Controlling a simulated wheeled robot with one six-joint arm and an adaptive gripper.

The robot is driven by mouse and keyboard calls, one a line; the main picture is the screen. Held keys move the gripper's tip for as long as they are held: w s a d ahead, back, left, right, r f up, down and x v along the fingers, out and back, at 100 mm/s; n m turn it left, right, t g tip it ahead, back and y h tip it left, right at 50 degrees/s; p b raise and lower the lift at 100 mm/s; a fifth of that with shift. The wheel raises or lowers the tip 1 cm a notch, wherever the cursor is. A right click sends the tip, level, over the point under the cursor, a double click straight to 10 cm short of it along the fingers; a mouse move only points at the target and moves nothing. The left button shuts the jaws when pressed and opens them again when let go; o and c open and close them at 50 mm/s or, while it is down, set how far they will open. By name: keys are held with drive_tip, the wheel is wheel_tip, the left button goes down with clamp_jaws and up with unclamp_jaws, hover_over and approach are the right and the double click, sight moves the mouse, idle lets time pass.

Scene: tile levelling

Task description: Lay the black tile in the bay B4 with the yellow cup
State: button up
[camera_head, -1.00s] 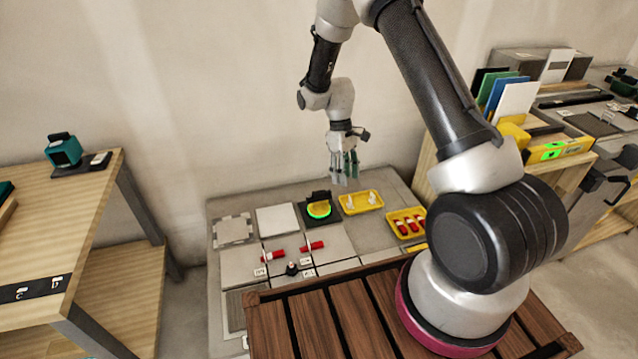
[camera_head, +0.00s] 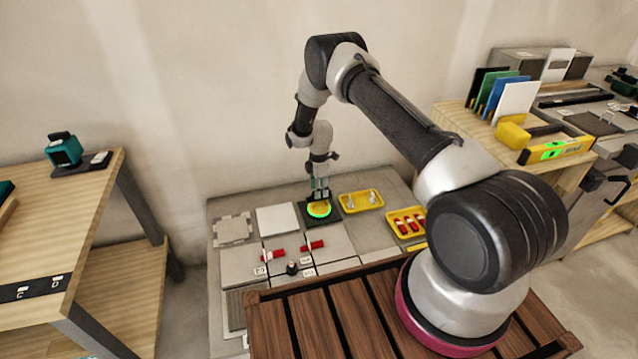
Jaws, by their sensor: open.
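The yellow cup (camera_head: 319,208), round with a glowing green rim, sits on a dark square tile (camera_head: 334,214) in the back row of the tiled floor patch. This tile looks black and lies flat, right of a light tile. My gripper (camera_head: 319,196) points down right over the cup, with its fingers at the cup's dark handle. The fingers are open and hide most of that handle. I cannot tell whether they touch it. Another black panel (camera_head: 483,88) stands in the rack on the right bench. I cannot read a B4 label.
A yellow tray with white pieces (camera_head: 361,201) is close right of the cup; a yellow tray with red pieces (camera_head: 408,222) lies further right. Red clips (camera_head: 313,246) and a small dark knob (camera_head: 292,268) stand on the front tiles. A wooden bench (camera_head: 90,190) stands left.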

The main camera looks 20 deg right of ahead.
wheel_tip(320, 180, down, 5)
idle(0.3)
clamp_jaws()
idle(0.4)
unclamp_jaws()
